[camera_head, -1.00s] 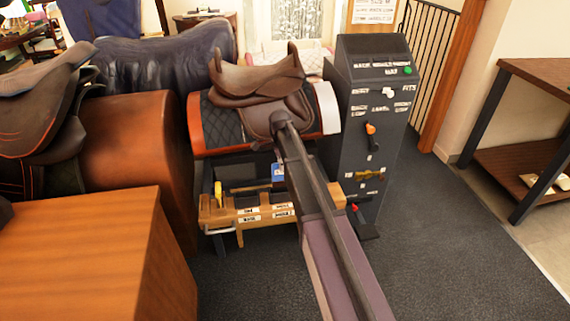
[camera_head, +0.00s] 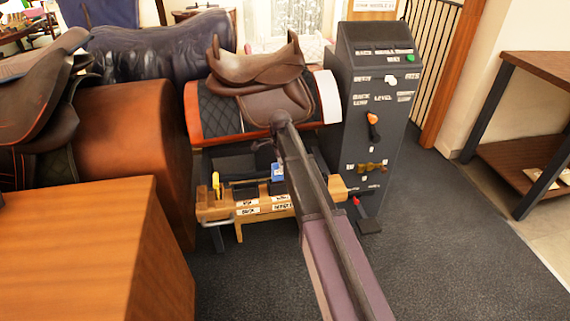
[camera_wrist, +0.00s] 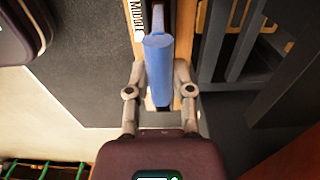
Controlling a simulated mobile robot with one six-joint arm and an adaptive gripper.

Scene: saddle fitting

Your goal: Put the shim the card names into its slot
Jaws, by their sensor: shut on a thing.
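A blue piece (camera_wrist: 158,58), seemingly a shim, is between the two fingers of my gripper (camera_wrist: 159,75) in the wrist view, and the fingers are shut on it. A wooden rack bar beside it bears a label (camera_wrist: 158,20) reading "MIDDLE". In the head view a blue patch (camera_head: 278,172) shows at the labelled wooden rack (camera_head: 228,208), beside my arm. My gripper is mostly hidden there by my arm. The rack also holds a yellow piece (camera_head: 216,182) and a dark piece (camera_head: 245,191). The card (camera_head: 376,6) on the wall is cut by the frame's top and too small to read surely.
A brown saddle (camera_head: 262,70) sits on a padded stand behind the rack. A dark console (camera_head: 385,80) with an orange-knobbed lever (camera_head: 373,125) stands to its right. A wooden cabinet (camera_head: 90,250) is at front left. Carpet at right is clear.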

